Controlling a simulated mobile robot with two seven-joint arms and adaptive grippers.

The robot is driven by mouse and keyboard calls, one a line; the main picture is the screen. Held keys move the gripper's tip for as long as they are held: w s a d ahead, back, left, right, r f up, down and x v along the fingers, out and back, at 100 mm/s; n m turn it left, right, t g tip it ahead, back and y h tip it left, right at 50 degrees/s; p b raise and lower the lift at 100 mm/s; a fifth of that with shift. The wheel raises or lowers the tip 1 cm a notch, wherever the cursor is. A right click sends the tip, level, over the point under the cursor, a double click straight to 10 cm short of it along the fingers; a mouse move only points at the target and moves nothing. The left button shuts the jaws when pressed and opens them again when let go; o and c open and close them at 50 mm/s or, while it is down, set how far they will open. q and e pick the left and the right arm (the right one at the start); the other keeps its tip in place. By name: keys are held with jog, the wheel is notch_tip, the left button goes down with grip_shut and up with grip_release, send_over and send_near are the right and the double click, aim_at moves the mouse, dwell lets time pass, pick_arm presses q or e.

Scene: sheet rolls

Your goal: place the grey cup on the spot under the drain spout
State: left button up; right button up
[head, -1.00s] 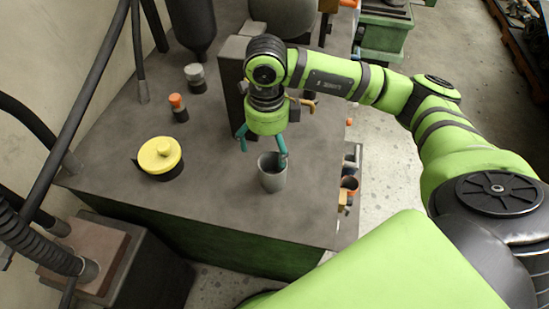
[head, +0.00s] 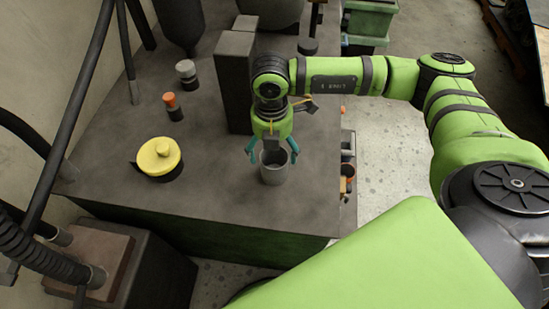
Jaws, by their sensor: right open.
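The grey cup (head: 274,170) stands upright on the dark worktop (head: 222,180), near its front edge. It is open at the top, with a dark inside. My right gripper (head: 272,154) points down at the cup, with its two teal fingers spread. One finger is at the left and one at the right of the rim; I cannot tell whether they touch it. A small brass-coloured fitting (head: 301,101) shows beside my right wrist, partly hidden; I cannot tell whether it is the drain spout. The spot under the spout cannot be made out. My left gripper is out of view.
A dark upright block (head: 236,85) stands just behind my right gripper. A yellow-lidded pot (head: 158,157), an orange-topped bottle (head: 172,105) and a grey-capped jar (head: 187,75) stand to the left. The worktop between the yellow pot and the cup is clear.

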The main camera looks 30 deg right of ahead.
aim_at(274, 162)
jog(key=f, duration=0.1)
jog(key=f+p, duration=0.1)
jog(key=f, duration=0.1)
jog(key=f+p, duration=0.1)
jog(key=f, duration=0.1)
jog(key=shift+s+a+f, duration=0.1)
jog(key=shift+s+f, duration=0.05)
jog(key=shift+s, duration=0.25)
jog(key=shift+f, duration=0.4)
jog(key=c, duration=1.5)
jog(key=shift+o, duration=0.2)
jog(key=shift+w+r, duration=0.1)
jog(key=shift+r, duration=0.4)
jog(key=r, duration=0.1)
jog(key=r+b, duration=0.1)
jog(key=r, duration=0.1)
jog(key=shift+s+d+r+b, duration=0.25)
jog(key=shift+s+d+b, duration=0.15)
jog(key=s+d+r+b, duration=0.2)
jog(key=s+d+r, duration=0.4)
jog(key=s+d, duration=0.1)
jog(key=shift+s+r, duration=0.3)
jog(key=shift+s, duration=0.2)
